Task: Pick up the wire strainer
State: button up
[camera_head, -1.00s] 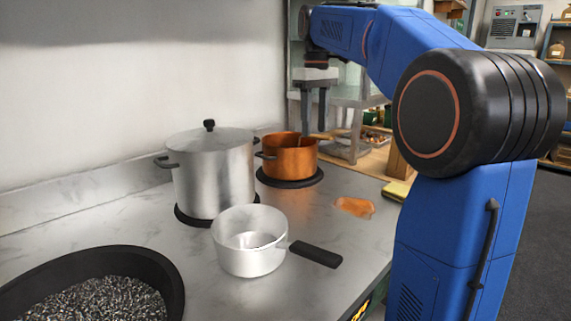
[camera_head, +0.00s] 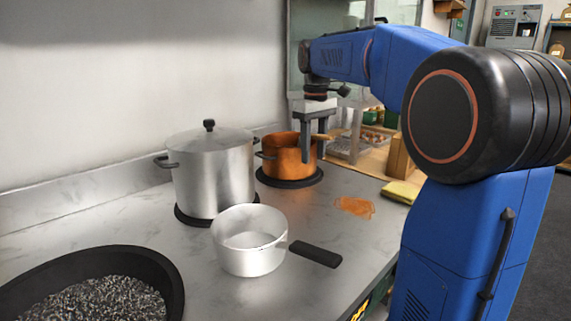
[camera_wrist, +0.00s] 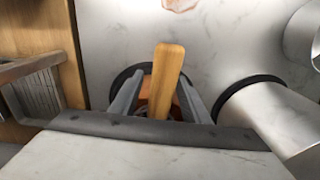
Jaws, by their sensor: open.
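The wire strainer shows as a flat wooden handle (camera_wrist: 167,75) in the wrist view; its mesh is not clearly seen. The handle sticks out of the copper pot (camera_head: 283,158) at the back of the counter, and its end shows by the pot's rim in the head view (camera_head: 322,137). My gripper (camera_wrist: 158,98) is open, with one finger on each side of the handle. In the head view my gripper (camera_head: 313,145) points down at the pot's right side. I cannot tell whether either finger touches the handle.
A lidded steel pot (camera_head: 212,178) stands left of the copper pot. A white saucepan (camera_head: 248,245) and a dark pan of grey grains (camera_head: 160,262) are nearer. An orange spill (camera_head: 354,206) and a yellow cloth (camera_head: 400,192) lie to the right. The counter between is clear.

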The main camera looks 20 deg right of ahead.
grip_shut()
